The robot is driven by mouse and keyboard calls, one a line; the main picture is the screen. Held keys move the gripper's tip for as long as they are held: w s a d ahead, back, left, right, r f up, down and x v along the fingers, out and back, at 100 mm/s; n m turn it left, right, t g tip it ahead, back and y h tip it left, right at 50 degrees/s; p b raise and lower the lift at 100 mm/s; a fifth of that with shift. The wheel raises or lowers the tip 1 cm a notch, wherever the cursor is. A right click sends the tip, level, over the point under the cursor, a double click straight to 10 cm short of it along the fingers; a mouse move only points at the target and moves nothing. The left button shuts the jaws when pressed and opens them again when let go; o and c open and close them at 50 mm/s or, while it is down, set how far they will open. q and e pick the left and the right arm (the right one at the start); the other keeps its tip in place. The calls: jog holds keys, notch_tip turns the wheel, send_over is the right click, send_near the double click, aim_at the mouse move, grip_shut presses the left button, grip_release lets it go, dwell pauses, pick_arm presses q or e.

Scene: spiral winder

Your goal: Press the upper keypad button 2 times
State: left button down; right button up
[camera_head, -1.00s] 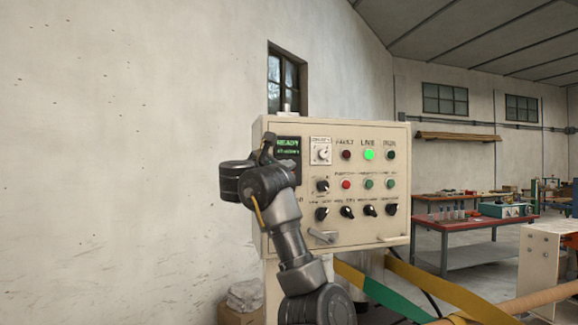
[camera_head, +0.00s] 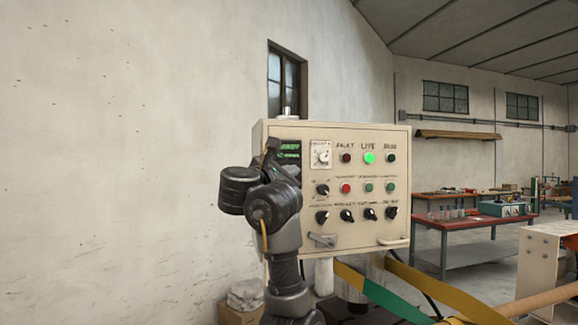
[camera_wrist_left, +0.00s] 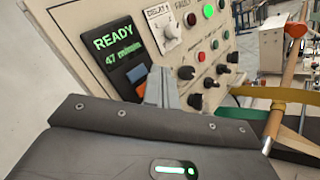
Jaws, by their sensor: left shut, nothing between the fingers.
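The cream control panel (camera_head: 330,235) stands ahead, with a dark display unit (camera_head: 289,142) at its upper left. In the left wrist view the display (camera_wrist_left: 118,45) reads READY, with a smaller green line under it.
The panel carries a lit green LIVE lamp (camera_head: 369,158), a red button (camera_head: 346,188), several black knobs (camera_head: 346,214) and a lower handle (camera_head: 322,240). A red-topped workbench (camera_head: 470,222) stands at the right. Green and yellow bands run below the panel.

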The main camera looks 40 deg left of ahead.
pick_arm(q)
jog(key=shift+s+d+p, duration=0.75)
jog(key=shift+d+p, duration=0.05)
jog(key=shift+d, duration=0.25)
jog(key=shift+w, duration=0.1)
